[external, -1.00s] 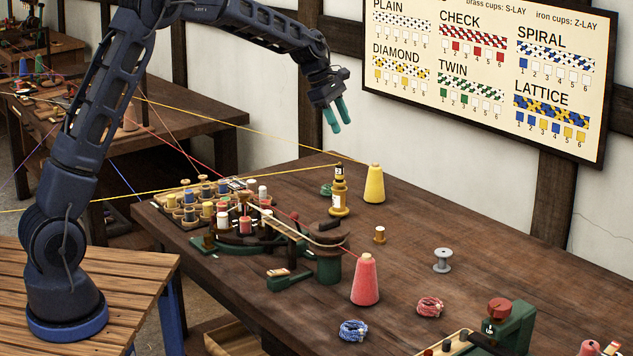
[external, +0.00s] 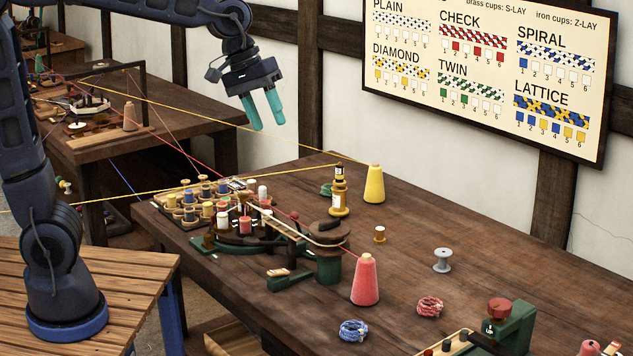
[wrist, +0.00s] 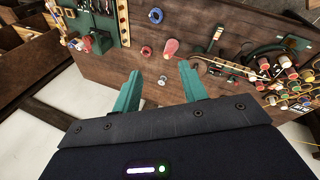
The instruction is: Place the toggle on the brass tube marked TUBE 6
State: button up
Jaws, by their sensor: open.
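My gripper (external: 265,122) is open and empty. It hangs high in the air, above and behind the bobbin rack side of the bench, with its teal fingers pointing down. In the wrist view the gripper (wrist: 160,72) shows its two fingers spread apart. The braiding machine (external: 250,242) stands on the bench with several upright coloured bobbins and small brass posts. I cannot make out which piece is the toggle. No marking TUBE 6 can be read in any view.
Threads stretch from the left. The bench's middle right is mostly clear.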

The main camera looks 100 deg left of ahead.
jog(key=s+d+f+m, duration=0.3)
jog(key=s+d+m, duration=0.3)
jog(key=s, duration=0.4)
jog(key=s+d+f+m, duration=0.2)
jog(key=s+d+m, duration=0.5)
jog(key=s+d, duration=0.2)
jog(key=shift+s+d+f+y, duration=0.3)
jog(key=shift+s+f, duration=0.1)
jog(key=shift+s, duration=0.55)
